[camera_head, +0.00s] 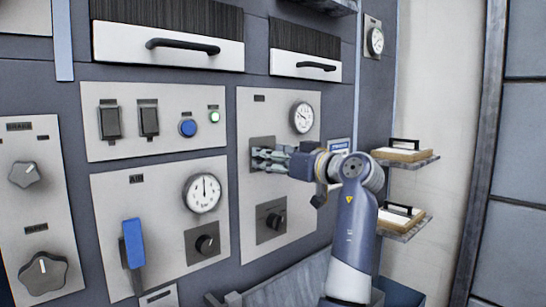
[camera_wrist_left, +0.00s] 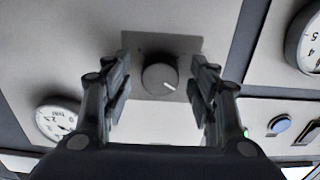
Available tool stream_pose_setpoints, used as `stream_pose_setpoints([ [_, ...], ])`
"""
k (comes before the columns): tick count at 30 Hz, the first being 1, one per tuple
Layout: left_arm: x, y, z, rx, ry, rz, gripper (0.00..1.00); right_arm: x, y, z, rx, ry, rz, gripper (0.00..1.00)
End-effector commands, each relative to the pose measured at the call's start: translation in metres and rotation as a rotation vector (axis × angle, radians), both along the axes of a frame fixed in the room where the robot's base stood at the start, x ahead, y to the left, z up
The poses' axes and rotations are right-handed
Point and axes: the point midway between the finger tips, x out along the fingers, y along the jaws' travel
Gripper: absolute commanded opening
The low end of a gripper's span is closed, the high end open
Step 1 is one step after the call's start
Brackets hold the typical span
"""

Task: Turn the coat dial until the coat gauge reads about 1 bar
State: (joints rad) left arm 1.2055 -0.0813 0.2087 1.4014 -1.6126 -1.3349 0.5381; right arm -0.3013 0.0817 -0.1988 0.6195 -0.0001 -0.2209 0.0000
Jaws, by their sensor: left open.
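My left gripper (camera_head: 262,157) is at the upper dial on the panel with a small gauge. In the left wrist view its open fingers (camera_wrist_left: 161,90) stand on both sides of a round grey dial (camera_wrist_left: 160,78), with gaps between. In the head view the gripper hides this dial. The gauge (camera_head: 302,117) is up and right of the gripper; it also shows in the left wrist view (camera_wrist_left: 58,120), marked bar. Its needle is too small to read surely, and the panel's label is illegible. My right gripper is out of view.
Below the gripper is another dark dial (camera_head: 273,220). The AIR panel to the left has a gauge (camera_head: 203,193), a dial (camera_head: 206,244) and a blue lever (camera_head: 133,245). Two shelves (camera_head: 410,157) with boards stick out right of my arm.

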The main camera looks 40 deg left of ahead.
Motion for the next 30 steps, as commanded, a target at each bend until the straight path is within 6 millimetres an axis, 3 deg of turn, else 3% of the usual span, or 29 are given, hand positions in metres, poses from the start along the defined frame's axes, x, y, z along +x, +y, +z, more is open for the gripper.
stream_pose_setpoints([
  [2, 0.000, 0.000, 0.000, 0.000, 0.001, 0.000, 0.51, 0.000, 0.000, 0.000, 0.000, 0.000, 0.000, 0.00],
  [6, 0.000, 0.000, 0.000, 0.000, 0.001, 0.000, 0.20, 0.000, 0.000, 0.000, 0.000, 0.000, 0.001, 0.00],
  [8, 0.000, 0.000, 0.000, 0.000, 0.001, 0.000, 0.09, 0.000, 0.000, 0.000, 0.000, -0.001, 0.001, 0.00],
  [19, 0.000, 0.000, 0.001, 0.005, 0.044, 0.000, 0.09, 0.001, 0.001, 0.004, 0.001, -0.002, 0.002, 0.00],
  [30, 0.000, 0.000, 0.002, 0.025, 0.280, 0.001, 0.09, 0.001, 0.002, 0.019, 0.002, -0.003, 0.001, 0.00],
])
